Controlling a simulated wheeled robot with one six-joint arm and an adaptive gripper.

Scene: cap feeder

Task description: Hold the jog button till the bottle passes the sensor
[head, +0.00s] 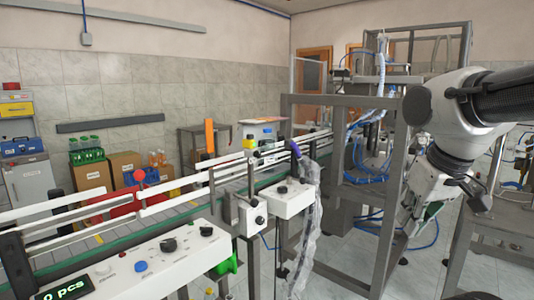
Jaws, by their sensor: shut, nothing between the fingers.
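A white control panel (150,262) is at the lower left with a lit counter (70,289) reading "0 pcs". It carries a blue button (140,266), a pale button (103,268) and black knobs (169,244). The labels are too small to read, so I cannot tell which is the jog button. The conveyor (185,208) runs behind the panel between white guide rails. I make out no bottle on it, and I cannot single out the sensor. My gripper (407,228) is at the right, pointing down, shut and empty, far from the panel.
A second white box (287,198) with a knob stands beside the conveyor, with a plastic-wrapped hose (306,225) hanging by it. A grey metal frame (340,105) stands behind my arm. Tiled floor shows between.

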